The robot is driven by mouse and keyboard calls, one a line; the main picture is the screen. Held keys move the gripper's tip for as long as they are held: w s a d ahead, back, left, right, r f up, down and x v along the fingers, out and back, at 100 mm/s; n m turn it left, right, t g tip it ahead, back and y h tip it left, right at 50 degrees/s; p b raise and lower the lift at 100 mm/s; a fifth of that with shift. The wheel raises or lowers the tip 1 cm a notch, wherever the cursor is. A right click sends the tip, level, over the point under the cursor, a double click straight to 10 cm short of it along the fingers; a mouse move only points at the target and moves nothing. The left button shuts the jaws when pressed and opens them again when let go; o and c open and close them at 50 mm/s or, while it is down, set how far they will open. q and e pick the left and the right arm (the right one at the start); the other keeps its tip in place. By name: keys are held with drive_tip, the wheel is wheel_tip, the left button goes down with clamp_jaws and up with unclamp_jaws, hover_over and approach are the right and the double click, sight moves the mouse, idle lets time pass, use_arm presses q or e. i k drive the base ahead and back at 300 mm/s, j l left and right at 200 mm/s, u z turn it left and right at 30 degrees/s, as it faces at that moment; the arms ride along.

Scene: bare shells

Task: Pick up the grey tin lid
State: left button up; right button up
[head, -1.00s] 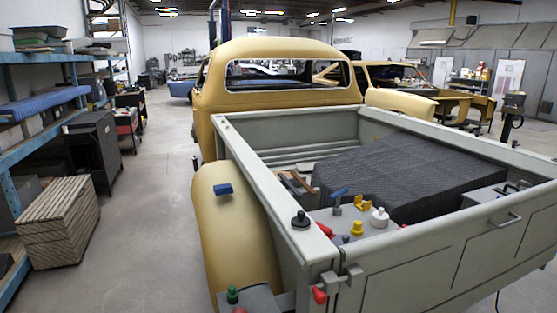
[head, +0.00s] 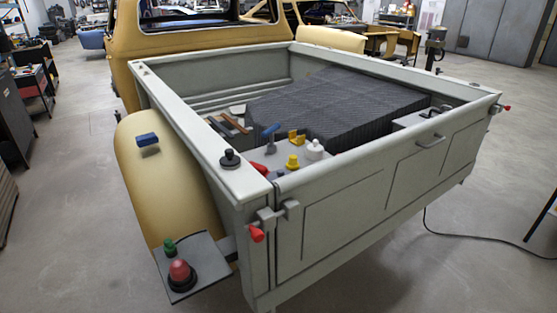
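I cannot make out a grey tin lid for certain. A small pale grey flat piece (head: 237,109) lies in the truck bed beside brown strips, left of the dark mat; it is too small to tell what it is. A dark round knobbed piece (head: 230,159) stands on the bed's left rail near the rear corner. Neither of my grippers is in the head view.
The pale truck bed (head: 352,219) has a raised tailgate and side walls. A dark ribbed mat (head: 335,105) fills much of it. A white knobbed piece (head: 314,149) and yellow pieces stand at the rear. A blue block (head: 147,139) sits on the fender.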

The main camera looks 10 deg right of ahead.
sight(273, 176)
drive_tip(key=i+l+z, duration=0.15)
drive_tip(key=i, duration=0.25)
drive_tip(key=i+l+z, duration=0.1)
drive_tip(key=i, duration=0.3)
